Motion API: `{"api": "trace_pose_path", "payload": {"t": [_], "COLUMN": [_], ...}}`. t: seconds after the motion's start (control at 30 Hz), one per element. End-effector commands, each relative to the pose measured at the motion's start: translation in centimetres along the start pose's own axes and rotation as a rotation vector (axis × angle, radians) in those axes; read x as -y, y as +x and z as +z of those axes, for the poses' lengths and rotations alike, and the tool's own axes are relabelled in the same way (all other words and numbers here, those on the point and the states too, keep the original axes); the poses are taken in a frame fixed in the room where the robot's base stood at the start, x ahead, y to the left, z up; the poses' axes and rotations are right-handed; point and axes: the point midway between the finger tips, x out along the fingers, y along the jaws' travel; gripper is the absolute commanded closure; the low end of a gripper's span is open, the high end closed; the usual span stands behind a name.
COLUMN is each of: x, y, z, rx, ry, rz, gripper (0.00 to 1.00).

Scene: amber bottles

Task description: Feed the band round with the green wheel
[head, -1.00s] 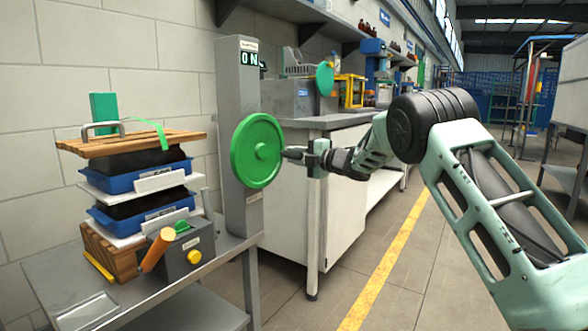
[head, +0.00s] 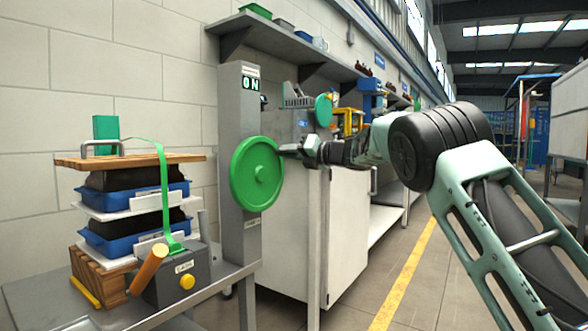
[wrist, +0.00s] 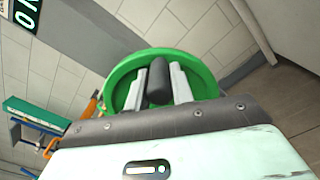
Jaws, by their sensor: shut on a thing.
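My gripper (head: 285,150) is at the wheel's right upper side. In the wrist view my gripper (wrist: 158,85) is shut on the wheel's dark handle (wrist: 158,80), with the green wheel (wrist: 118,75) behind it. The green band (head: 164,195) runs from the wooden top board over its edge and down the front of the stack to a grey box (head: 185,275). Its far end behind the stack is hidden.
The stack has a wooden board (head: 130,160) with a metal handle and blue trays (head: 135,197) with dark contents. An orange handle (head: 148,268) and yellow knob (head: 187,282) are on the box. A white cabinet (head: 345,230) stands right of the post.

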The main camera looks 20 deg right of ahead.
Motion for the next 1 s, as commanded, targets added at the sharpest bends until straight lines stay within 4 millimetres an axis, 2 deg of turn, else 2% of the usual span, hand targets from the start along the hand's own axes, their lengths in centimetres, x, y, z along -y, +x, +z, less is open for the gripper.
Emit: {"api": "trace_pose_path", "payload": {"t": [0.4,1.0], "x": [-2.1,-2.6], "y": [0.0,0.0], "z": [-0.1,-0.1], "rx": [-0.002,-0.005], "ry": [-0.234,-0.283], "rz": [0.003,0.002], "gripper": [1.0,1.0]}}
